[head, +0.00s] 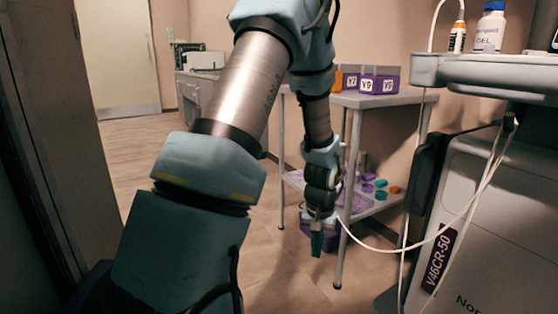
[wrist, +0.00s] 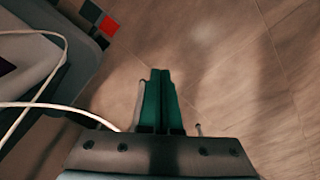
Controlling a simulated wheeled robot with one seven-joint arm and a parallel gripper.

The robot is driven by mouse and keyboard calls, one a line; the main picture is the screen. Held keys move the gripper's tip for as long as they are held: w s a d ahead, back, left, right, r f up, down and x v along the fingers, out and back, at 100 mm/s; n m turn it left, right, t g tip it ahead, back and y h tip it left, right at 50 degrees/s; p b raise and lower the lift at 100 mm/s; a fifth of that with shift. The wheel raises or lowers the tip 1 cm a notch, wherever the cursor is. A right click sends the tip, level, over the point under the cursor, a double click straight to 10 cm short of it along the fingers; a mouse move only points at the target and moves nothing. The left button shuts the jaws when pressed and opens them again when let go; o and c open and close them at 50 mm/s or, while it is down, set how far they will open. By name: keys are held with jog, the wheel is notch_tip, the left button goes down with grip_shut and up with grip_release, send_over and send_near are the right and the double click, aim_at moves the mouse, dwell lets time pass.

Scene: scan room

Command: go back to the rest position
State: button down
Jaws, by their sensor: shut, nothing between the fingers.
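My gripper (head: 316,243) points down over the floor in the head view, in front of the small side table. In the wrist view my gripper (wrist: 160,72) shows its green fingers together, with nothing between them and the wood-look floor beyond. My arm bends down from the top of the head view and crosses its middle, hiding part of the table and floor.
A grey two-tier table (head: 345,98) carries labelled purple boxes (head: 379,84); small coloured cups lie on its lower shelf. A grey machine (head: 490,220) with a white cable (head: 385,250) stands at right, the cable passing near my gripper. Floor (head: 130,150) at left is clear towards a door (head: 118,55).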

jog(key=s+a+r+n+p, duration=0.2)
jog(key=s+a+r, duration=0.2)
jog(key=a+r, duration=0.5)
jog(key=s+a+r+n+p, duration=0.1)
jog(key=s+a+r+p, duration=0.3)
jog(key=a+r, duration=0.5)
notch_tip(320, 180, up, 38)
jog(key=p, duration=3.5)
jog(key=shift+s+d+f+t, duration=0.2)
jog(key=shift+d+f+t, duration=0.05)
jog(key=shift+d+t, duration=0.2)
